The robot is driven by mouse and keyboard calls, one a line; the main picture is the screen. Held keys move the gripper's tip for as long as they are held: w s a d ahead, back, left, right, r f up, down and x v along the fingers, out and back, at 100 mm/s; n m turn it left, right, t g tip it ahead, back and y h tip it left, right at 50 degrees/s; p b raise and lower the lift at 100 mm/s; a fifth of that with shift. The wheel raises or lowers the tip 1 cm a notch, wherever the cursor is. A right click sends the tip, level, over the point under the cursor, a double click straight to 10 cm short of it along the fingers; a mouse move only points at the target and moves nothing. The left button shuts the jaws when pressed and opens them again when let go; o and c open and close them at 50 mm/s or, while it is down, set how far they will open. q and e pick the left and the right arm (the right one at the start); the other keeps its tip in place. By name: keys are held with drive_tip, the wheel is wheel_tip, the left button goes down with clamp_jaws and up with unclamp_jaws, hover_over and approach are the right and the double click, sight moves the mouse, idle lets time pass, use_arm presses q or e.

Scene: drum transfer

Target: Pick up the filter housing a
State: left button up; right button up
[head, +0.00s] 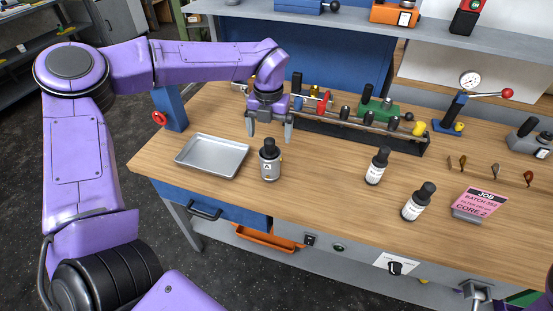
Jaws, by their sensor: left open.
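The filter housing a (270,163) is a small grey cylinder with a dark top and a label that reads A. It stands upright on the wooden bench, just right of the metal tray (236,171). My left gripper (269,134) points down with its fingers apart. It appears above and slightly behind the housing, with the dark top showing between and below the fingertips. I see no contact, but the exact gap is hard to judge.
Two dark-capped bottles with white labels (375,168) (415,204) stand to the right. A pink job card (478,203) is beyond them. A rack of tools (350,137) runs behind the gripper. A gauge press (456,110) stands back right. Bench space between housing and bottles is clear.

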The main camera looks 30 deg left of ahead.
sight(270, 152)
use_arm(q)
drive_tip(key=shift+s+a+f, duration=0.1)
drive_tip(key=shift+s+f, duration=0.15)
drive_tip(key=shift+f, duration=0.35)
drive_tip(key=shift+s+f, duration=0.25)
drive_tip(key=shift+f, duration=0.3)
drive_tip(key=f, duration=0.1)
drive_tip(key=f+p, duration=0.1)
drive_tip(key=f, duration=0.1)
drive_tip(key=f+p, duration=0.1)
drive_tip(key=f, duration=0.1)
drive_tip(key=shift+w+d+f, duration=0.2)
drive_tip(key=shift+w, duration=0.15)
drive_tip(key=shift+f, duration=0.2)
clamp_jaws()
drive_tip(key=shift+r, duration=0.1)
